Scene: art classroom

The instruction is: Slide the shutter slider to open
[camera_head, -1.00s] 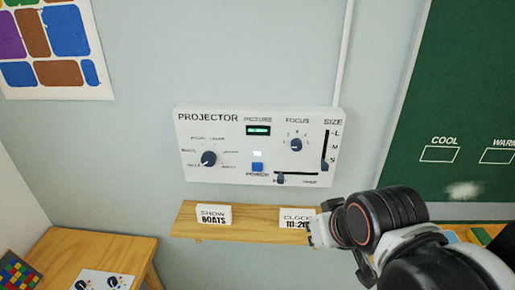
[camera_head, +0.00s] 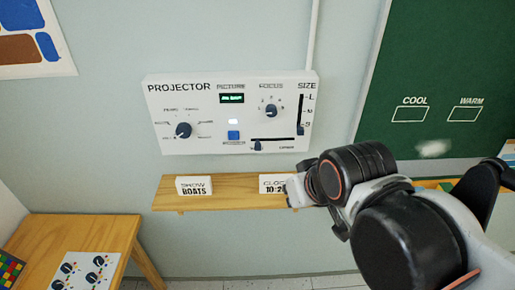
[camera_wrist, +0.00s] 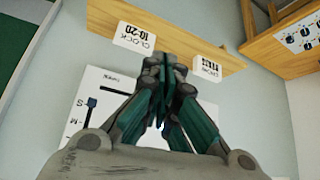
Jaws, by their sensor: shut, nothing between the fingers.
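The white projector panel (camera_head: 215,150) is fixed to the wall. A horizontal slider track (camera_head: 280,139) runs along its lower right, with a dark slider knob (camera_head: 257,146) at the track's left end. The small label under the track's right side is blurred. My gripper (camera_wrist: 164,68) is shut and empty in the wrist view, in front of the panel and shelf. Its fingers cover part of the panel there. In the head view my arm stands below and right of the panel, and its wrist largely hides the fingers.
A wooden shelf (camera_head: 230,195) below the panel holds a "SHOW BOATS" block (camera_head: 194,186) and a clock block (camera_head: 273,184), partly covered by my arm. The panel also has a vertical size slider (camera_head: 301,130), dials and a blue button (camera_head: 233,135). A green board (camera_head: 440,70) hangs right.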

